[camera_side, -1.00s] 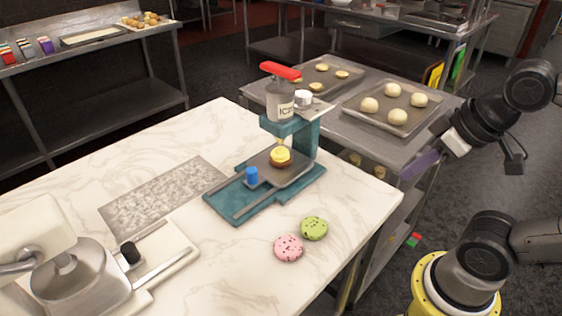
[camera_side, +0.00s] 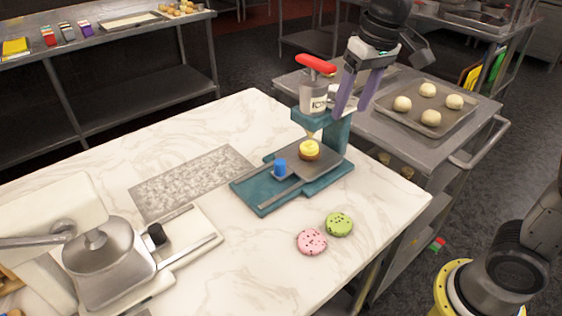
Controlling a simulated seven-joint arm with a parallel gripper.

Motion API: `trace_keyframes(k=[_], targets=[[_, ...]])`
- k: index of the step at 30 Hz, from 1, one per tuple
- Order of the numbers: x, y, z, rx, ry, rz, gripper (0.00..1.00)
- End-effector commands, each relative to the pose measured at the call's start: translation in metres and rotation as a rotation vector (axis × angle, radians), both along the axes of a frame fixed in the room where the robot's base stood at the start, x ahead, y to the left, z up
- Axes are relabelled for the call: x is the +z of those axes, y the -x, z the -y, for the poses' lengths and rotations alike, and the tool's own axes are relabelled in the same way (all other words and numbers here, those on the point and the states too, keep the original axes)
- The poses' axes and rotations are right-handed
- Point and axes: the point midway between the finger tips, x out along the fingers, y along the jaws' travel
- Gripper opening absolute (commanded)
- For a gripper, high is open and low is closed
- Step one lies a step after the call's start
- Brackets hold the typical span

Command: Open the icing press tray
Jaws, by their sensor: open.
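The icing press (camera_side: 337,133) is a teal stand with a red lever (camera_side: 316,64) and a grey canister (camera_side: 313,95) on the marble counter. Its dark grey tray (camera_side: 327,167) sits on the teal base (camera_side: 265,194), under the nozzle. A blue knob (camera_side: 280,167) stands at the tray's front left. A cookie with yellow icing (camera_side: 309,150) lies on the tray below the nozzle. My gripper (camera_side: 348,113) is open, with purple fingers pointing down.
A pink cookie (camera_side: 311,242) and a green cookie (camera_side: 339,224) lie right of the press base. A baking tray of dough balls (camera_side: 427,117) is on the metal cart behind.

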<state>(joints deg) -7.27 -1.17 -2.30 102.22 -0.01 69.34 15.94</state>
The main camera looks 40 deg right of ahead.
Motion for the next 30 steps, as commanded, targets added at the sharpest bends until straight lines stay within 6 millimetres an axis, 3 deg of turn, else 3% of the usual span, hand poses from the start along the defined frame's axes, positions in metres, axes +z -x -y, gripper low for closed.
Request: trace_keyframes(k=[1,6,12,17,23,30], targets=[[-0.004,-0.02,-0.008,-0.009,0.0,-0.029,0.64],[-0.02,-0.073,-0.031,-0.052,0.001,-0.11,0.64],[-0.044,-0.114,-0.053,-0.093,0.01,-0.181,0.64],[-0.054,-0.128,-0.062,-0.109,0.014,-0.206,0.64],[-0.069,-0.129,-0.063,-0.112,0.016,-0.211,0.64],[-0.112,-0.128,-0.062,-0.111,0.017,-0.213,0.64]])
